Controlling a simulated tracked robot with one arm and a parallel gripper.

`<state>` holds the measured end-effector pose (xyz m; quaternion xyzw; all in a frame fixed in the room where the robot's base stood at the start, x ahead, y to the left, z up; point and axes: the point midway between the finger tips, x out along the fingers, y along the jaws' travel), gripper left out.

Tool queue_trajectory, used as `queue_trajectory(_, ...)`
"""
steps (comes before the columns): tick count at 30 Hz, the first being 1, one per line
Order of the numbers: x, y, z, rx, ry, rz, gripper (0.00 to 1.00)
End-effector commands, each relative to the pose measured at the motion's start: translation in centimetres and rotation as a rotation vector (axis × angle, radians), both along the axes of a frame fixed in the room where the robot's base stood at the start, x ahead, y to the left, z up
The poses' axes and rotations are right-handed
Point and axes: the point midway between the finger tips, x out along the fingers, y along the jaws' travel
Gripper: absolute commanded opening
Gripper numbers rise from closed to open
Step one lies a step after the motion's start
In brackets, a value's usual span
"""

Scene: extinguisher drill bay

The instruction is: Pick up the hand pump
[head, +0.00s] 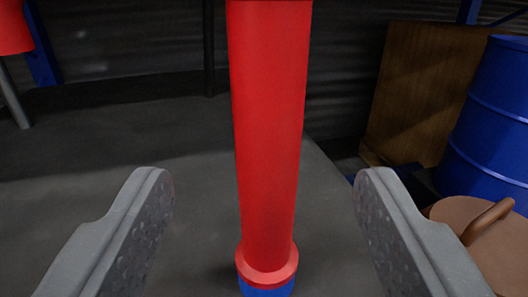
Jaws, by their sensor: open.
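A tall red cylinder (268,130) stands upright in the middle of the head view, with a flared red collar and a blue part at its lower end. It looks like the body of the hand pump; its top is cut off by the picture's upper edge and its foot by the lower edge. My gripper (265,190) is open, with one grey finger on each side of the cylinder. Gaps show between both fingers and the cylinder. Whether the cylinder lies between the fingertips or beyond them, I cannot tell.
A blue drum (490,125) and a wooden board (415,90) stand at the right. A brown rounded object with a handle (485,245) is at the lower right, close to the right finger. A red object on a grey leg (14,30) is at the upper left. Grey surface at left is clear.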

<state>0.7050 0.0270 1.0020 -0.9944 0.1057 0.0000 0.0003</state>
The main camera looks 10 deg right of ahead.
Motion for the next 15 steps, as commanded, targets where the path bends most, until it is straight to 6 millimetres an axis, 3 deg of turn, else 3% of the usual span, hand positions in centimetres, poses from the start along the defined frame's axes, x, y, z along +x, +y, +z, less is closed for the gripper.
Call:
queue_trajectory(6, 2.2, -0.5, 0.1, 0.000, -0.003, -0.001, 0.59)
queue_trajectory(15, 3.3, -1.0, 0.3, -0.001, 0.000, -0.002, 0.59)
